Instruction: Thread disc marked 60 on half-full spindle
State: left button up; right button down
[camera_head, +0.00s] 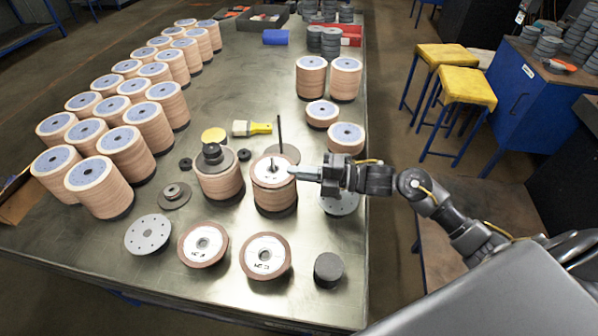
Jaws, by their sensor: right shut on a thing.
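My right gripper (306,173) comes in from the right, shut on the right edge of a flap disc (265,177) with a white face and brown rim. The disc lies over the stack on the half-full spindle (275,198). A dark rod tip shows at the disc's centre hole; I cannot tell whether the disc rests on the stack or hangs just above it. Its mark is too small to read. Two loose discs, one left (203,259) and one right (265,271), lie face up in front with small dark marks. My left gripper is out of view.
A capped stack (220,185) stands close on the left, and a bare upright spindle (280,132) behind. A grey holed plate (148,234) and a black cylinder (328,269) lie in front. Rows of disc stacks (126,155) fill the left; a yellow-handled brush (259,128) lies behind.

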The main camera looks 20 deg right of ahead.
jog(key=c, duration=1.8)
grip_release()
jog(key=shift+c, duration=0.2)
jog(key=o, duration=0.3)
jog(key=shift+s, duration=0.1)
jog(key=shift+f, duration=0.15)
jog(key=shift+s+f, duration=0.1)
jog(key=shift+f, duration=0.1)
jog(key=b+v, duration=0.3)
jog(key=v, duration=0.6)
jog(key=shift+d, duration=0.2)
jog(key=shift+d+r, duration=0.1)
jog(key=shift+d, duration=0.25)
jog(key=shift+s+d+r, duration=0.25)
jog(key=shift+s+r, duration=0.1)
jog(key=shift+r, duration=0.05)
